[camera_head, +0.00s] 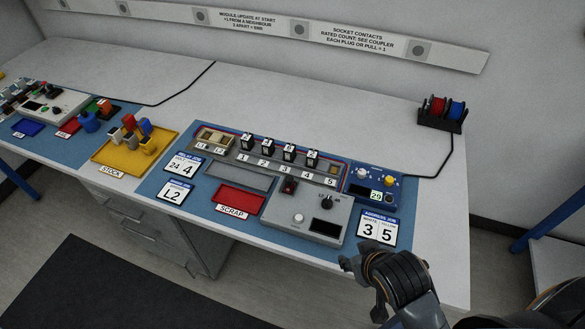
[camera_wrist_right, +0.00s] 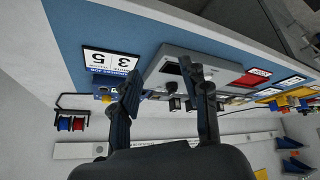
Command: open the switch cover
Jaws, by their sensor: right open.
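A small dark red part (camera_head: 289,187), which looks like the switch cover, sits at the upper left of the grey control box (camera_head: 285,232) in the head view. It is too small to tell whether it is shut or raised. The box also carries a black knob, a white button and a dark display. My right gripper (camera_head: 362,288) is open and empty at the bench's front edge, to the right of the box and apart from it. In the right wrist view, its two fingers (camera_wrist_right: 163,80) stand apart with the box (camera_wrist_right: 168,57) beyond them. My left gripper is out of view.
A blue module (camera_head: 374,187) and a number card (camera_head: 377,230) lie right of the box. A red scrap tray (camera_head: 240,198), a socket rack (camera_head: 270,160) and a yellow stock tray (camera_head: 110,157) lie left and behind. The bench's back strip is mostly clear.

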